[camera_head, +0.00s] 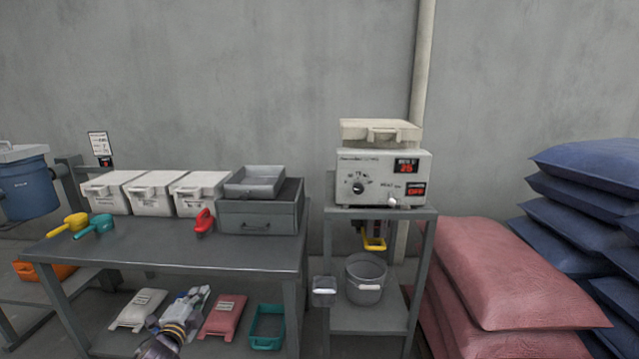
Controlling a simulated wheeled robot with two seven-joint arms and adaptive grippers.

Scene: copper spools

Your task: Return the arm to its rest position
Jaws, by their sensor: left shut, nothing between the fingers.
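My left gripper (201,292) shows low in the head view, in front of the lower shelf of the grey table (190,256). Its arm comes in from the bottom edge. The fingers are shut and nothing shows between them. It is apart from the things on the tabletop. In the picture it lies between a white lidded item (137,310) and a pink item (223,315); the depth between them is hard to tell. My right gripper is not in view.
White bins (152,194), a grey drawer box (260,216), a red scoop (203,222) and yellow (69,224) and teal scoops (97,225) stand on the table. A machine (380,178) stands on a stand to the right. Red sacks (505,270) lie beyond it.

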